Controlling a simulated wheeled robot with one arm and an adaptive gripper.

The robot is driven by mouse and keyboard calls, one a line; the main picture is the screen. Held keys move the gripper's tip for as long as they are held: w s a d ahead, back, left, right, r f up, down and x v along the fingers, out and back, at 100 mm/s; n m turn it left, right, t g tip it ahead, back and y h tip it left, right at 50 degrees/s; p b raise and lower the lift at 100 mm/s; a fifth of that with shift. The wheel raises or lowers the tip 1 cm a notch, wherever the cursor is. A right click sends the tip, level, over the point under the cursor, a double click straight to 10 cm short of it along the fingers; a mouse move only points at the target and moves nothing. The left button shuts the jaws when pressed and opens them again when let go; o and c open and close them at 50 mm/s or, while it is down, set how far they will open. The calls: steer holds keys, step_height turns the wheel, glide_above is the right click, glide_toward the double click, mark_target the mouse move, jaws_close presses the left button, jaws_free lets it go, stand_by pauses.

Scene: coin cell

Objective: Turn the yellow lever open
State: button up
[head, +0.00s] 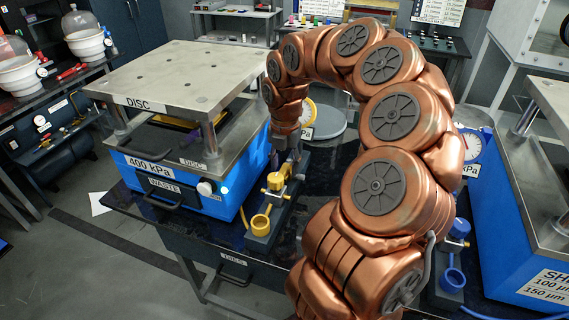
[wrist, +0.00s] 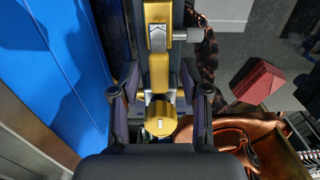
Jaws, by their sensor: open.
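The yellow valve fitting (head: 275,186) stands on a dark block beside the blue DISC press, with a yellow ring (head: 260,224) in front of it. My gripper (head: 289,168) points down just behind the yellow valve. In the wrist view, my gripper (wrist: 160,108) is open, with one finger on each side of a yellow round knob (wrist: 160,119) and a yellow bar (wrist: 157,75). A grey metal piece with a short side rod (wrist: 187,35) sits on the bar. Gaps show beside the knob. I cannot tell how far the fingertips are above it.
The blue press (head: 170,185), labelled 400 kPa, stands close on the left. A blue valve with a ring (head: 453,277) and another blue machine (head: 515,235) are on the right. A dial gauge (head: 307,112) is behind my gripper.

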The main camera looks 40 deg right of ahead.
mark_target(282, 169)
step_height(282, 169, up, 12)
stand_by(0.7)
steer(key=shift+a, duration=0.1)
stand_by(0.4)
steer(key=s+a+m, duration=0.4)
steer(key=a, duration=0.4)
steer(key=s+a+m, duration=0.5)
steer(key=a, duration=0.3)
steer(key=s+a+f+m+g, duration=0.1)
steer(key=s+a+f+m, duration=0.2)
steer(key=s+f+m, duration=0.2)
steer(key=s+a+f+m, duration=0.3)
steer(key=s+f+m, duration=0.2)
steer(key=s+m, duration=0.5)
steer(key=shift+s+g, duration=0.4)
